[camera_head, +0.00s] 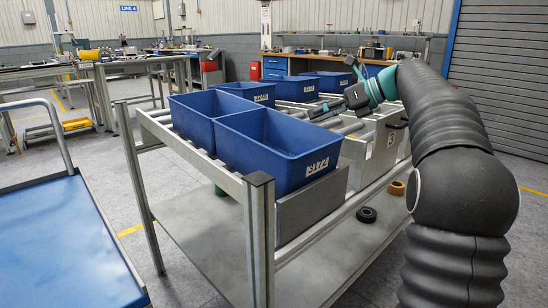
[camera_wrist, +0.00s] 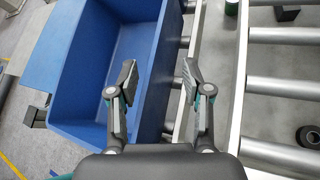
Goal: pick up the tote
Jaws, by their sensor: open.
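Several open blue totes stand on the roller rack. The nearest tote (camera_head: 285,150) has a white label on its front and looks empty. My gripper (camera_head: 328,110) is open and empty, near that tote's far right side. In the wrist view, my gripper (camera_wrist: 158,74) points down over a blue tote (camera_wrist: 112,40), which seems to be this nearest one. Its right wall lies between the two fingers in the picture. The left finger is over the inside and the right finger over the outside. I cannot tell whether the fingertips reach below the rim.
A second blue tote (camera_head: 205,118) sits close beside the nearest one. More blue totes (camera_head: 297,87) stand behind. The rack's front post (camera_head: 260,240) is near me. A cart with a blue top (camera_head: 60,235) stands at left. Rollers (camera_wrist: 282,85) lie right of the gripper.

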